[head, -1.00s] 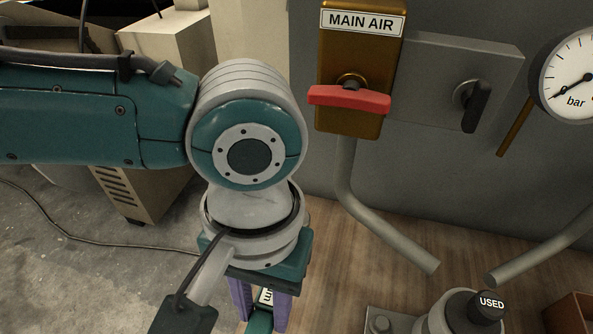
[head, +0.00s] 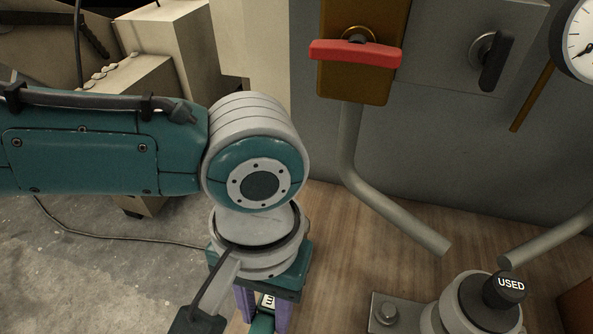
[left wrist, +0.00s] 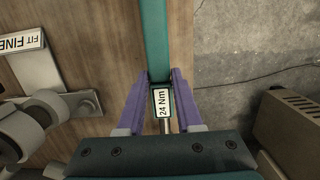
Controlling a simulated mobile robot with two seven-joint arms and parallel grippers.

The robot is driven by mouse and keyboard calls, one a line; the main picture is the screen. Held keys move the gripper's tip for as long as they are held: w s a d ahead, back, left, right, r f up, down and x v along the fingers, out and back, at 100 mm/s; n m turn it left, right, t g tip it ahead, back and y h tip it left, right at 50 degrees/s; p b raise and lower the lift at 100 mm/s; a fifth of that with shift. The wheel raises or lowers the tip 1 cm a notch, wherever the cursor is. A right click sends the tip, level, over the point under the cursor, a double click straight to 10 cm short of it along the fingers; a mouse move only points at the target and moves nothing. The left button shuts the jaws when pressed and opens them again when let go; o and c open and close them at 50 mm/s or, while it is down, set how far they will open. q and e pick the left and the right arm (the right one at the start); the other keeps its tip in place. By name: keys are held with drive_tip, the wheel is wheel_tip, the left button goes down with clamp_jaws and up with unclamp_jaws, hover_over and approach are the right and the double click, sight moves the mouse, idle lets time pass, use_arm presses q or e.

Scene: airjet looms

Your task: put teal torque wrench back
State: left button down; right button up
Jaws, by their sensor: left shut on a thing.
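My left gripper (head: 262,306) points down over the wooden bench top, near its left edge, with purple fingers. In the left wrist view the same gripper (left wrist: 160,88) is shut on the teal torque wrench (left wrist: 156,40). The wrench's teal handle runs up out of that view, and a white label on it reads "24 Nm". In the head view only a small teal and labelled part of the wrench (head: 263,322) shows between the fingers; my arm hides the rest. My right gripper is not in view.
A grey round fixture with a black knob marked "USED" (head: 505,289) stands on the bench right of the gripper. A bent grey pipe (head: 385,212) and a red valve handle (head: 355,52) are behind. A label reading "FIT FINE" (left wrist: 20,42) lies left in the wrist view.

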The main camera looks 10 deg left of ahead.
use_arm(q)
drive_tip(key=shift+f+b, duration=0.65)
drive_tip(key=shift+f, duration=0.45)
drive_tip(key=shift+r, duration=0.1)
drive_tip(key=c, duration=0.5)
unclamp_jaws()
drive_tip(key=shift+o, duration=0.3)
drive_tip(key=o, duration=0.4)
drive_tip(key=shift+w+r+p, duration=0.2)
drive_tip(key=shift+r+p, duration=1.3)
drive_tip(key=shift+p, duration=0.2)
drive_tip(key=shift+w+r+p, duration=0.15)
drive_tip(key=shift+r+p, duration=1.35)
drive_tip(key=shift+p, duration=0.2)
